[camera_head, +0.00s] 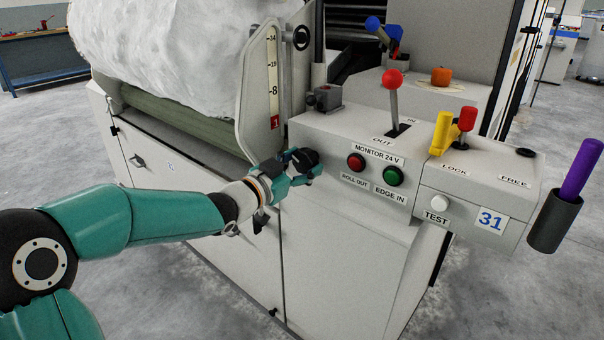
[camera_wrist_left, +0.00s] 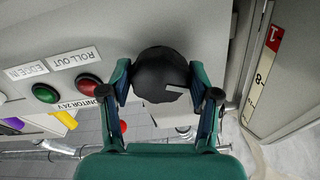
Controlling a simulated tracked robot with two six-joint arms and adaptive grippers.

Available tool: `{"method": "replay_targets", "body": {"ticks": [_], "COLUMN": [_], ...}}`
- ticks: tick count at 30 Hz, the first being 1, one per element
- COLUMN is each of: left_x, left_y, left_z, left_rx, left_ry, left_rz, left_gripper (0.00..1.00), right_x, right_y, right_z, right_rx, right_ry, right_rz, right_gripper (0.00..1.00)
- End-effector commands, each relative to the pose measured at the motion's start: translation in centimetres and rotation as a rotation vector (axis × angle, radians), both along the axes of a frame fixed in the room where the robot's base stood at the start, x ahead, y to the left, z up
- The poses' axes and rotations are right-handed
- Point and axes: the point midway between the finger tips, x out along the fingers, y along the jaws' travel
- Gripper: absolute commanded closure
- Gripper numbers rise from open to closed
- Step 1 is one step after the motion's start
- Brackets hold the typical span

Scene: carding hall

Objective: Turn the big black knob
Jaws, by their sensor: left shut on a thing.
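The big black knob (camera_head: 303,160) sits on the front panel of the light grey machine, left of the red button. In the left wrist view the knob (camera_wrist_left: 160,74) is round, with a pale mark near its lower right edge. My left gripper (camera_head: 300,168) reaches in from the left and is shut on the knob, with one teal finger on either side of it. In the left wrist view the gripper's fingers (camera_wrist_left: 160,82) flank the knob. Part of the knob is hidden by the fingers in the head view. My right gripper is not in view.
Right of the knob are a red button (camera_head: 356,162) and a green button (camera_head: 393,176). A red-balled lever (camera_head: 393,90), a yellow lock piece (camera_head: 442,134) and a white button (camera_head: 439,202) are farther right. A dark holder (camera_head: 554,222) carries a purple-handled tool (camera_head: 580,168). A white roll (camera_head: 180,55) lies behind.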

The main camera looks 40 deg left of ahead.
Motion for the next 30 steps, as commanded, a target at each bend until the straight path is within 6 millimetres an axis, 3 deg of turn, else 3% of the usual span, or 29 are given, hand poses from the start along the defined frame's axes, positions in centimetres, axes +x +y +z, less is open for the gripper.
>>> {"method": "replay_targets", "body": {"ticks": [3,12,29,30], "left_x": [0.0,0.0,0.0,0.0], "left_y": [0.0,-0.1,-0.1,-0.1], "left_z": [-0.4,-0.2,-0.2,-0.2], "left_rx": [0.088,0.237,0.275,0.275], "left_ry": [-0.007,-0.017,-0.018,-0.018], "left_rz": [0.000,-0.002,-0.003,-0.003], "left_gripper": [0.74,0.74,0.74,0.34], "right_x": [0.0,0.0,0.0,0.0], "right_y": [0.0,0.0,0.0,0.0], "right_z": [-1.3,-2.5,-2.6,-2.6], "right_rx": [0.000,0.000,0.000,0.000], "right_ry": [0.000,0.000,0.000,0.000], "right_rz": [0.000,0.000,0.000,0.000], "right_gripper": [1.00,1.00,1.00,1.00]}}
